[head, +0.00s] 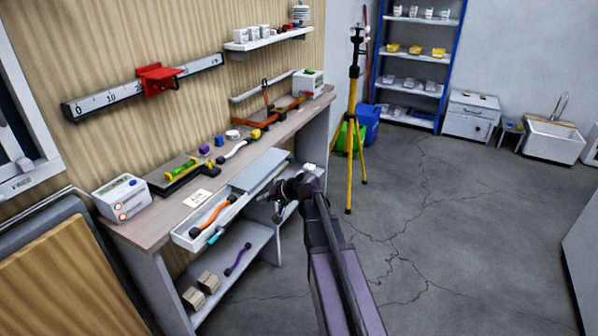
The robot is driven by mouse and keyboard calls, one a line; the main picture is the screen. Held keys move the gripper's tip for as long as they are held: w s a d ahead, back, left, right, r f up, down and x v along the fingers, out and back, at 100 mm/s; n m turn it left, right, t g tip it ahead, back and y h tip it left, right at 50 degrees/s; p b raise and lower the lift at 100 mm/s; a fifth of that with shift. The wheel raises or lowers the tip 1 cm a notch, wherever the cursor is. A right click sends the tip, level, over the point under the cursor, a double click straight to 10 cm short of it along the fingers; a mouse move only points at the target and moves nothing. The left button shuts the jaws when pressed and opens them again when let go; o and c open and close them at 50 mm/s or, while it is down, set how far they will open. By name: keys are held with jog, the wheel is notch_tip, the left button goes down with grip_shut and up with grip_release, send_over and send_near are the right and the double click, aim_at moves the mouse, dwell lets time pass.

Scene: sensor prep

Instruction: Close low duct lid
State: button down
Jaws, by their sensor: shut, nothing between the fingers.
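The low duct (184,240) is a long white trough along the front edge of the workbench. Its left part is open at the top, and an orange cable (212,215) with black ends lies in it. A flat grey-blue lid (260,170) covers its right part. A small teal piece (214,236) sits at the duct's front side. My gripper (277,212) is shut and empty, just right of the duct and in front of the lid's front edge. I cannot tell whether it touches the lid. The fingertips are small and dark, partly hidden by my wrist.
The workbench (150,228) holds a white meter (121,196), a green-yellow level (181,169) and a note card (198,198). A lower shelf (225,277) bears boxes and a purple cable (238,259). A yellow tripod (353,130) stands behind; the floor (440,230) to the right is clear.

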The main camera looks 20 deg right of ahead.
jog(key=w+d+m+t+h+b, duration=0.1)
jog(key=w+d+m+t+b, duration=0.2)
jog(key=d, duration=0.5)
jog(key=w+d+m+t+h+b, duration=0.1)
jog(key=w+d+m+t+b, duration=0.2)
jog(key=d, duration=0.6)
jog(key=w+d+m+t+h+b, duration=0.2)
jog(key=w+d+m+t+b, duration=0.2)
jog(key=d, duration=0.5)
jog(key=shift+w, duration=0.4)
jog(key=w+a, duration=0.2)
jog(key=w, duration=0.8)
jog(key=shift+s+a+f, duration=0.1)
jog(key=shift+s+a, duration=0.45)
jog(key=shift+a, duration=0.25)
jog(key=shift+s+a, duration=0.55)
jog(key=shift+a, duration=0.2)
